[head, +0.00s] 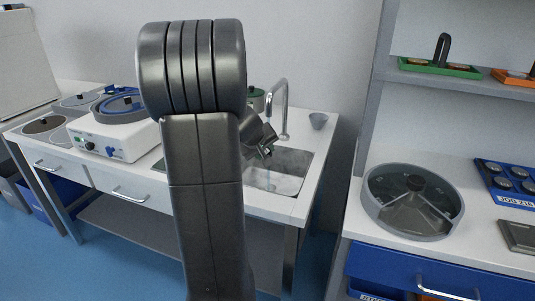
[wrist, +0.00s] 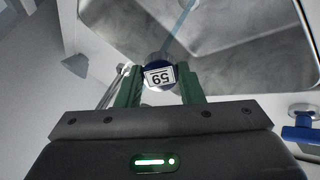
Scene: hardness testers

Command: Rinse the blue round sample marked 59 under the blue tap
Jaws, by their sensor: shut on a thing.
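The blue round sample (wrist: 161,60) bears a white tag reading 59, upside down in the wrist view. My gripper (wrist: 160,80) is shut on it between two green fingers. In the head view my gripper (head: 267,151) is over the sink (head: 285,170), tilted downward; the sample is too small to make out there. The grey tap (head: 284,108) arches at the back of the sink. A thin bluish streak (wrist: 182,20), like running water, leads to the sample's edge in the wrist view; I cannot tell exactly where it meets it. A blue tap handle (wrist: 300,133) shows at the right.
A white polishing machine (head: 108,138) with a blue-rimmed bowl is left on the bench. A separate right-hand bench holds a divided round grey tray (head: 372,200) and a blue sample tray (head: 488,170). My arm hides the middle.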

